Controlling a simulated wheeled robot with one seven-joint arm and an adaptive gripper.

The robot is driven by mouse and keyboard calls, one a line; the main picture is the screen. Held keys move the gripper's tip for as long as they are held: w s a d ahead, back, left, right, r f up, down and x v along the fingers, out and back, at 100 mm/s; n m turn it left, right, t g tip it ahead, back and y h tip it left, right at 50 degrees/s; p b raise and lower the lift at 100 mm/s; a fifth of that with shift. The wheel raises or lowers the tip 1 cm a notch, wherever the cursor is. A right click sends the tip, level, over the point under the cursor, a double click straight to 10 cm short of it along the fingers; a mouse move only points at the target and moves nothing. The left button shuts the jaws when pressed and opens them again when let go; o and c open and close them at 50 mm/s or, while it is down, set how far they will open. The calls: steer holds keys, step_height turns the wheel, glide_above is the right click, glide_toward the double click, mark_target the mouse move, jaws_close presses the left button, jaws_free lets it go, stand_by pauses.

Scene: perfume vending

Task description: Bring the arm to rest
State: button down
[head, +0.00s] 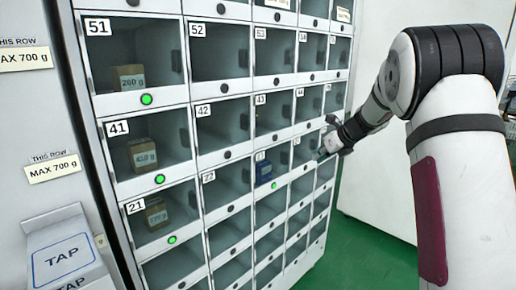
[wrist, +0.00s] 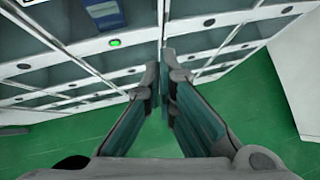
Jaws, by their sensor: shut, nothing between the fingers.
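My gripper (head: 328,146) is at the end of my arm, on the right in the head view, close to the front of the vending cabinet (head: 197,150). In the wrist view my gripper (wrist: 163,88) has its two fingers together, with nothing between them. The cabinet front shows around and beyond the fingertips in the wrist view. I cannot tell whether the fingertips touch the cabinet.
Compartments 51, 41 and 21 hold brown boxes (head: 128,78) and have green lights. A blue box (head: 263,171) sits in a compartment left of my gripper, its light green. A TAP reader (head: 66,258) stands at left. Green floor (head: 375,225) lies open at right.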

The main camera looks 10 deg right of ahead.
steer(key=s+a+r+m+t+h+p, duration=0.1)
steer(key=s+r+m+t+h, duration=0.1)
steer(key=r+m, duration=0.55)
steer(key=s+r+m+t+h+p, duration=0.2)
steer(key=r+m+t, duration=0.15)
steer(key=r, duration=0.75)
steer(key=s+r+m+g+h+p, duration=0.25)
steer(key=s+r+m, duration=0.35)
steer(key=s+m, duration=0.45)
steer(key=s+a+f+m+g+y+p, duration=0.1)
steer(key=s+a+m, duration=0.4)
steer(key=s, duration=0.7)
steer(key=s+a+f+m+g+y+p, duration=0.1)
steer(key=s+a+f+m+g, duration=0.3)
steer(key=s, duration=0.9)
steer(key=s+a+f+m+g+y+p, duration=0.1)
steer(key=s+a+f+m+g, duration=0.1)
steer(key=s+a+f+m, duration=0.4)
steer(key=s+m, duration=0.3)
steer(key=s, duration=0.4)
steer(key=shift+a+p, duration=0.3)
steer(key=shift+a, duration=0.1)
steer(key=shift+f+y, duration=0.1)
steer(key=shift+y, duration=0.15)
